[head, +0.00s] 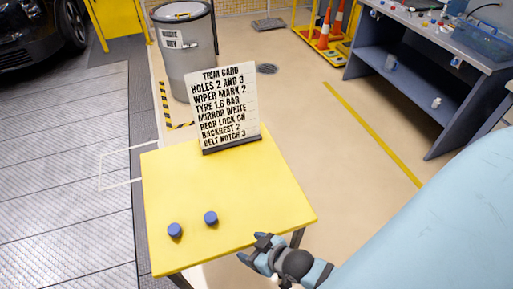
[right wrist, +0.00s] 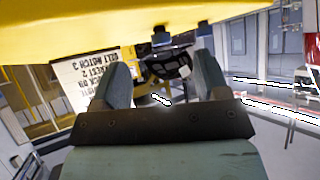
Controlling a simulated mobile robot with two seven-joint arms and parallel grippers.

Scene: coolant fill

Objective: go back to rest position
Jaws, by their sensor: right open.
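My right gripper (head: 256,250) is beside the front right edge of a small yellow table (head: 240,190) in the head view. In the right wrist view its two fingers (right wrist: 162,85) stand apart with nothing held between them. Two blue caps stand on the table top, one (head: 174,230) near the front left and one (head: 210,217) a little to its right. Both are apart from the gripper. My left gripper is not in view.
A trim card (head: 224,108) stands upright at the table's back edge. A grey bin (head: 187,60) is behind it. A grey workbench (head: 430,70) with small items is at the right. Orange cones (head: 325,25) stand at the back. Open floor lies right of the table.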

